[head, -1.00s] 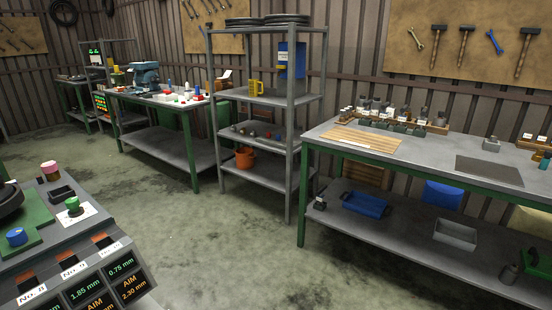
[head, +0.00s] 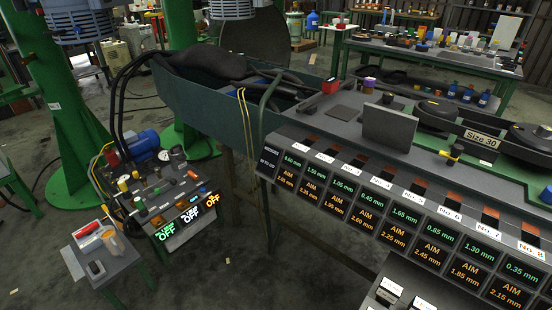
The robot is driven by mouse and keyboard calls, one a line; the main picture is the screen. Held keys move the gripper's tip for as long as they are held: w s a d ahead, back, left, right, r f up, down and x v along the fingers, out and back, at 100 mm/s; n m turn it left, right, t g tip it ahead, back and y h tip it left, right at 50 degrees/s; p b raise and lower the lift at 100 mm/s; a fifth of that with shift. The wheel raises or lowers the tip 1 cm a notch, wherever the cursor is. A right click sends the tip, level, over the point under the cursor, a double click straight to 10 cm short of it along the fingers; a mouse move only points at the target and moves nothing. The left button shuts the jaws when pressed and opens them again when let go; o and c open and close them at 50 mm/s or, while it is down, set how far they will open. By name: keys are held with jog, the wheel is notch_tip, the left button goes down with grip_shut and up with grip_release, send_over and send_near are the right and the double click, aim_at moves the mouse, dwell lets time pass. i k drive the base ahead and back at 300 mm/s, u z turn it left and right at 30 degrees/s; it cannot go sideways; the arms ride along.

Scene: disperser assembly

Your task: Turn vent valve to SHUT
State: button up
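No gripper of mine shows in the head view. I cannot pick out the vent valve for certain, and no SHUT label is legible. A small control stand (head: 160,200) at the lower left carries several small coloured knobs and fittings, too small to tell apart. On its front are lit signs (head: 187,218) in green, white and orange, with OFF readable on them. A small yellow-handled fitting (head: 453,153) sits on the long bench at the right; I cannot tell whether it is a valve.
A long grey bench (head: 340,110) with a row of displays (head: 400,220) fills the right. A blue motor (head: 140,143) and green columns (head: 60,130) stand at the left. A small side table (head: 105,262) stands in front of the control stand. Bare floor (head: 240,260) lies between.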

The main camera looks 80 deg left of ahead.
aim_at(194, 177)
jog(key=u, duration=3.15)
jog(key=i, duration=2.15)
jog(key=u, duration=0.55)
